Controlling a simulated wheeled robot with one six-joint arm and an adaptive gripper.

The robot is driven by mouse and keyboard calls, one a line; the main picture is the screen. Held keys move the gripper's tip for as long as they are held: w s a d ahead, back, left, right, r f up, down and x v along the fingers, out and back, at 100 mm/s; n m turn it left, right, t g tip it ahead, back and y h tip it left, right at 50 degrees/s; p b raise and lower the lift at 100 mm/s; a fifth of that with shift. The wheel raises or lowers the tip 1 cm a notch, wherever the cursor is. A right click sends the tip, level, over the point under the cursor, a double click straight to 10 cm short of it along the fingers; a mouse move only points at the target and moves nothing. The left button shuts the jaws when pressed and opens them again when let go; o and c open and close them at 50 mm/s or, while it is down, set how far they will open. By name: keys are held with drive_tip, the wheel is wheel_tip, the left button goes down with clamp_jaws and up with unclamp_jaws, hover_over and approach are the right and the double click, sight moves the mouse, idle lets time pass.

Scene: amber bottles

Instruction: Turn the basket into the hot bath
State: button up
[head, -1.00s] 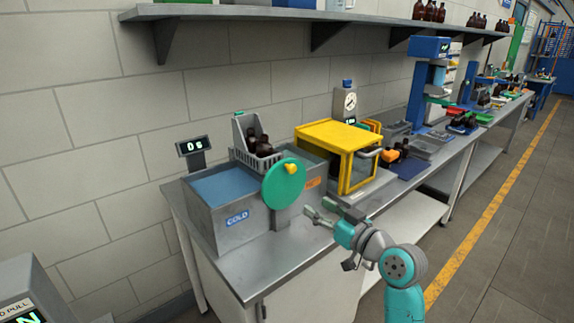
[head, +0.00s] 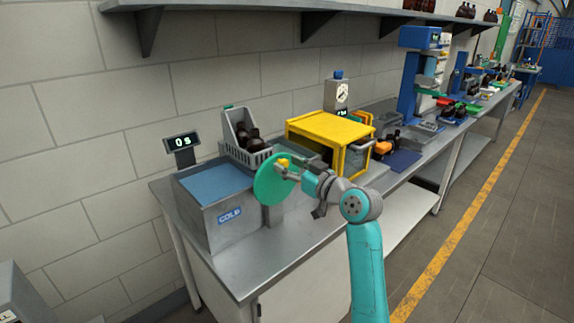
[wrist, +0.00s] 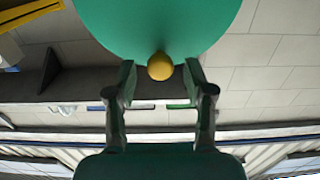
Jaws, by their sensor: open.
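A green disc (head: 273,186) with a yellow knob (head: 283,162) stands at the front of the twin metal baths. The grey basket (head: 262,157) holds dark amber bottles (head: 249,137) and sits at the back, above the divide between the baths. The cold bath (head: 213,186) on the left holds blue water. The hot bath (head: 297,202) on the right is mostly hidden by the disc and my gripper. My gripper (head: 288,168) is open at the disc. In the wrist view its fingertips (wrist: 159,76) lie either side of the knob (wrist: 160,66); I cannot tell whether they touch it.
A display (head: 182,142) reading 0 s stands behind the cold bath. A yellow-framed box (head: 331,127) stands just right of the baths. A shelf (head: 270,12) runs along the wall above. The bench front (head: 290,258) before the baths is clear.

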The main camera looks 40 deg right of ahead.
drive_tip(key=shift+w, duration=0.6)
clamp_jaws()
